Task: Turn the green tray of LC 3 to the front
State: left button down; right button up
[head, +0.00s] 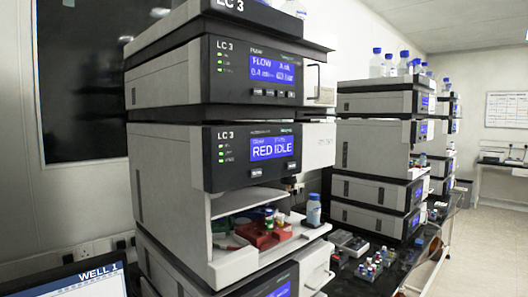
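The LC 3 stack stands at the left centre in the head view. Its autosampler display (269,147) reads "RED IDLE". Below it, the sampler bay is open at the front. A red tray (262,238) with several capped vials sits at the front of the bay. A green tray (222,225) shows partly behind it on the left, in the shade; the rest of it is hidden. Neither of my grippers is in view.
A blue-capped bottle (313,211) stands at the bay's right front edge. A vial rack (369,270) sits on the dark bench (350,288) to the right, near more stacks. A laptop (78,284) marked "WELL 1" is at lower left. Floor (490,250) is clear at right.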

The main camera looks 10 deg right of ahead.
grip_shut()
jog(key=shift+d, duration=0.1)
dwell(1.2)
